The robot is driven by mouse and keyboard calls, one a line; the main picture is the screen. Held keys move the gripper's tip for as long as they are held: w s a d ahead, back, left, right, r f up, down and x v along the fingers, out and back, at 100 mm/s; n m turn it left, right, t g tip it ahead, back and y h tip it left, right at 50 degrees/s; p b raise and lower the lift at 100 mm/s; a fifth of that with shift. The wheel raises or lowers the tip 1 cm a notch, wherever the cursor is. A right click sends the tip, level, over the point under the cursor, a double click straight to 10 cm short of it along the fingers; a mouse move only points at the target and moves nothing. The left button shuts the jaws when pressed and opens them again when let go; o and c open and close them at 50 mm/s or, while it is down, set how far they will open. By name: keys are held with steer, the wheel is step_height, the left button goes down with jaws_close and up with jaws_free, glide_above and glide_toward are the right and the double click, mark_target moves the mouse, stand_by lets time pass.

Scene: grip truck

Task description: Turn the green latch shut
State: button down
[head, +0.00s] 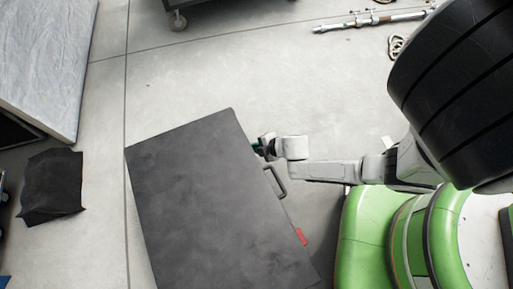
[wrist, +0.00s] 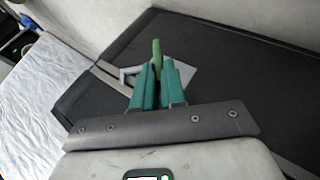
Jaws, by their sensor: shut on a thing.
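The green latch (wrist: 157,48) shows in the wrist view as a slim green piece standing up between and beyond my fingertips. My gripper (wrist: 158,82) has two teal fingers closed on it, and they hide its lower part. In the head view my gripper (head: 262,147) is at the right edge of a large dark case (head: 205,200), near its upper corner. A little green shows there, too small to tell latch from finger. The case also fills much of the wrist view (wrist: 225,70).
A grey handle (head: 277,182) and a red latch (head: 301,237) are on the same case edge, below my gripper. A black bag-like thing (head: 51,186) lies at the left by a pale padded slab (head: 45,60). A wheeled cart (head: 215,8) is at the top. Floor above the case is clear.

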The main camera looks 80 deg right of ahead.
steer(key=shift+s+f+t+h+b, duration=0.2)
steer(key=shift+f+t+h+b, duration=0.35)
steer(key=shift+b, duration=0.8)
steer(key=shift+r, duration=0.1)
steer(key=shift+a+n+t+h+b, duration=0.1)
steer(key=shift+n+t+h+b, duration=0.35)
steer(key=shift+b, duration=0.4)
